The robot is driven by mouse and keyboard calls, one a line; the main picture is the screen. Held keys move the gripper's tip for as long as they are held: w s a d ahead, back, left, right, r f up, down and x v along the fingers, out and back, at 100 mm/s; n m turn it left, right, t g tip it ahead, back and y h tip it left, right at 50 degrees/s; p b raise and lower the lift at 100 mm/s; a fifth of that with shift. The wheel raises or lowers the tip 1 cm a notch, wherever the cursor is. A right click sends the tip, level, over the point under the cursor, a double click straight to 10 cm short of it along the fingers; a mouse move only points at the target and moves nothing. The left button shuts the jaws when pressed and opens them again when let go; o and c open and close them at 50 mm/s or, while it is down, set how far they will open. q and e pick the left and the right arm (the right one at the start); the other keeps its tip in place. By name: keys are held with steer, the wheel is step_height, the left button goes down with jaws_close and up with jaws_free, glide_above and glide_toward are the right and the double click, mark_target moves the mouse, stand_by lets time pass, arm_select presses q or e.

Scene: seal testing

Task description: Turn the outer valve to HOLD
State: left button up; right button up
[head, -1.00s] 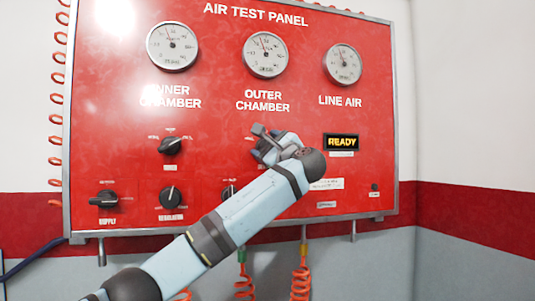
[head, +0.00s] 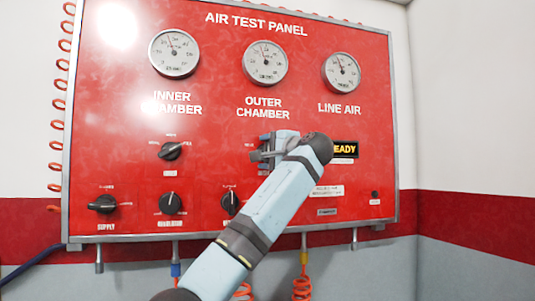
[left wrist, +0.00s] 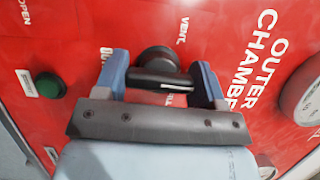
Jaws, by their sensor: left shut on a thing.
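The outer valve (left wrist: 157,62) is a black knob with a bar handle and a white line on it, on the red panel below the OUTER CHAMBER lettering. In the left wrist view, a VENT label shows beside it; other labels around it are partly hidden. My left gripper (left wrist: 160,82) has its two blue fingers on either side of the bar handle and is shut on it. In the head view my left gripper (head: 268,150) covers most of the valve. Which label the white line points to I cannot tell. My right gripper is not in view.
The inner valve (head: 171,151) is to the left, with the supply knob (head: 103,204), regulator knob (head: 171,203) and another knob (head: 230,202) below. Gauges line the panel's top. The READY display (head: 346,149) is partly behind my arm. A green button (left wrist: 48,85) shows in the left wrist view.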

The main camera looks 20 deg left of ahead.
arm_select(q)
steer(key=shift+n, duration=0.3)
steer(key=o, duration=0.9)
steer(key=shift+b+v, duration=1.8)
steer(key=shift+v, duration=5.1)
steer(key=shift+r, duration=0.1)
